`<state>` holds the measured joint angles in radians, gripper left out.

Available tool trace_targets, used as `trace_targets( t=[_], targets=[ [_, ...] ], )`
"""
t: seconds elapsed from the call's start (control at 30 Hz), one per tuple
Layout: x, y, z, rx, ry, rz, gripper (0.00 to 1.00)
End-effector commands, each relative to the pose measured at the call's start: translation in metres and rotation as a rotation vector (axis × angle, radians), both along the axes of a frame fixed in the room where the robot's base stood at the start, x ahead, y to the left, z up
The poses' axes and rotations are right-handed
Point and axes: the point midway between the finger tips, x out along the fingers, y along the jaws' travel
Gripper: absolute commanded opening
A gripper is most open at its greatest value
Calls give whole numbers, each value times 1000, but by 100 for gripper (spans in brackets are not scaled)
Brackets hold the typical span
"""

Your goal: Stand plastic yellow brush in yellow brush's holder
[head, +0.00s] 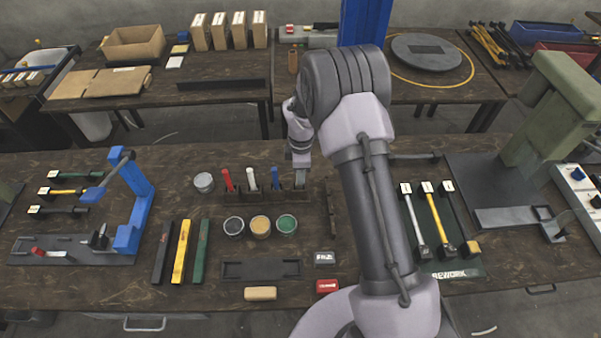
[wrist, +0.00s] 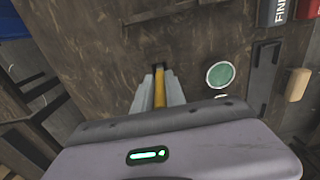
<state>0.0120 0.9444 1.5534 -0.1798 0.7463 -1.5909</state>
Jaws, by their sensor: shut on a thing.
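My gripper (head: 300,178) is low over the right end of a dark rack (head: 262,197), just right of the blue handle. In the wrist view, my gripper (wrist: 160,82) is shut on the yellow brush (wrist: 160,95), whose yellow handle shows between the two grey fingers. The brush's lower end is hidden, and I cannot tell whether it is inside a slot. The rack holds a red-handled brush (head: 228,179), a white-handled one (head: 251,179) and a blue-handled one (head: 275,178), all upright. I cannot make out the yellow brush in the head view.
Grey, yellow and green pots (head: 287,224) stand in front of the rack, and a grey tin (head: 204,182) is to its left. A blue press (head: 140,205) is at the left. A dark tray (head: 261,270) lies near the front edge.

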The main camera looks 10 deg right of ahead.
Motion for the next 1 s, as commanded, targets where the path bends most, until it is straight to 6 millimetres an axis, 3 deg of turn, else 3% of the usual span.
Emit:
trace_targets(
  t=[1.0],
  targets=[
    [0, 0, -20, 0, 0, 0, 0]
  ],
)
